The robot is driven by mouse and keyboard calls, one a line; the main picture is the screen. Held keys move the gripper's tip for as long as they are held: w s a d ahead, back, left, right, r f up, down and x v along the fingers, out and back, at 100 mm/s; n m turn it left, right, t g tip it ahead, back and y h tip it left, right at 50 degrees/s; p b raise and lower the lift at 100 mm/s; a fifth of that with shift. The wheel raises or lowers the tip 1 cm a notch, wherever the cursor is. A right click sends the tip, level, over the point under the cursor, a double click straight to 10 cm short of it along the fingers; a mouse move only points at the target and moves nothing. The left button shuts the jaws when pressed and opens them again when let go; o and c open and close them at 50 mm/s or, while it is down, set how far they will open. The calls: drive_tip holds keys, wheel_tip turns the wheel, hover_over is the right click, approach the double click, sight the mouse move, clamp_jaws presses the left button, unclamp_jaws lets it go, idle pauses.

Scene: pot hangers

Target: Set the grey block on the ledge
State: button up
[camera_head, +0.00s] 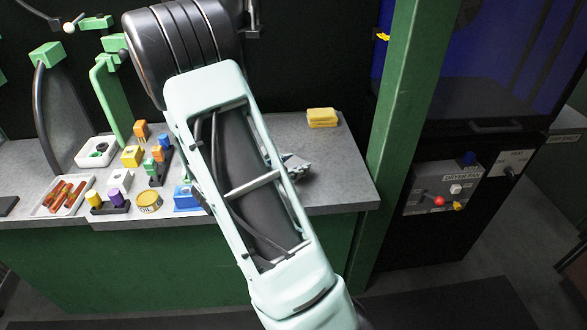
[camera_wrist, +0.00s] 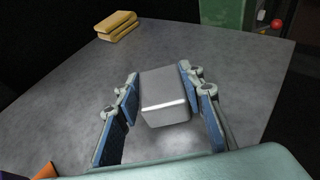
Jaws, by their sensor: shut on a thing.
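The grey block (camera_wrist: 165,97) is between the two blue-padded fingers of my gripper (camera_wrist: 160,75) in the wrist view. The gripper is shut on it. Whether the block touches the surface below or is just above it, I cannot tell. In the head view my gripper (camera_head: 293,165) shows only in part, over the right half of the grey counter ledge (camera_head: 345,180). My own arm hides most of it there, and the block cannot be made out. The bare counter (camera_wrist: 235,60) surrounds the block in the wrist view.
A yellow sponge-like stack (camera_head: 322,117) lies at the counter's back right; it also shows in the wrist view (camera_wrist: 117,26). Coloured blocks, a white tray (camera_head: 64,195) and a round tin (camera_head: 149,201) crowd the left. A green post (camera_head: 400,110) rises beside the counter's right edge.

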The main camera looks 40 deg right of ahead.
drive_tip(key=shift+f, duration=0.5)
drive_tip(key=shift+f, duration=0.15)
drive_tip(key=o, duration=1.4)
drive_tip(key=shift+o, duration=0.2)
drive_tip(key=shift+r, duration=0.25)
drive_tip(key=p+v, duration=0.1)
drive_tip(key=v, duration=1.1)
drive_tip(key=shift+f, duration=0.1)
